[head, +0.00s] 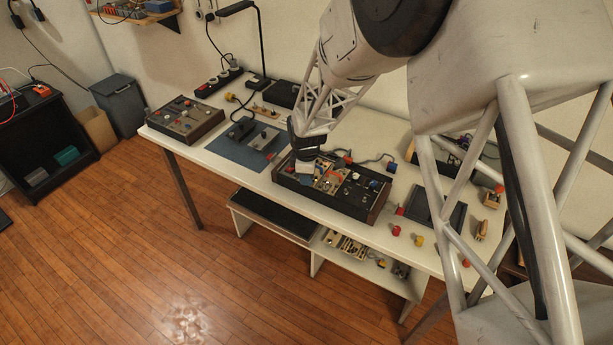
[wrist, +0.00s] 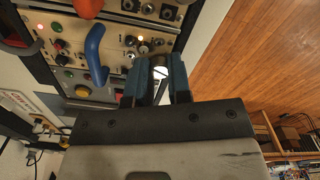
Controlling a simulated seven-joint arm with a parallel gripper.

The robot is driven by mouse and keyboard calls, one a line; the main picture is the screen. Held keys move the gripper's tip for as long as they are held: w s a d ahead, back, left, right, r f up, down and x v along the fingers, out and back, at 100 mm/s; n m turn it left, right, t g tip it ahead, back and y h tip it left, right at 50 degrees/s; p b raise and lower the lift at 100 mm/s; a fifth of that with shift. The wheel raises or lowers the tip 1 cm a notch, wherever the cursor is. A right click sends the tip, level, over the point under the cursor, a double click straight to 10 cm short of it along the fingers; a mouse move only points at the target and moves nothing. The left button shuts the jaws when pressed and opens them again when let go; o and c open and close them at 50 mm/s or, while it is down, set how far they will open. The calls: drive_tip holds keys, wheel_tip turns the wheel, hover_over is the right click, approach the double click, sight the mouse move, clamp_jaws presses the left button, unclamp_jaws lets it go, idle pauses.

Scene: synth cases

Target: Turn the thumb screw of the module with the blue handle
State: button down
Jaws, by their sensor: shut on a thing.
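The module with the blue handle (wrist: 95,48) is in the wrist view, upper left of my gripper. Its beige panel (wrist: 115,38) carries knobs and small lamps. My gripper (wrist: 157,77) is shut on a silver thumb screw (wrist: 160,71) at the panel's lower right corner, with the dark fingers on either side of it. The fingers hide part of the screw. In the head view my gripper (head: 305,165) reaches down to the left part of an open dark case (head: 350,212); the screw is too small to tell there.
A second case (head: 186,122) sits at the table's left end. Red and yellow pieces lie right of the dark case. Wooden floor shows beyond the table.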

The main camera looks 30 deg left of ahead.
drive_tip(key=n, duration=0.4)
idle(0.4)
drive_tip(key=c, duration=1)
unclamp_jaws()
drive_tip(key=shift+c, duration=0.2)
drive_tip(key=shift+r, duration=3.95)
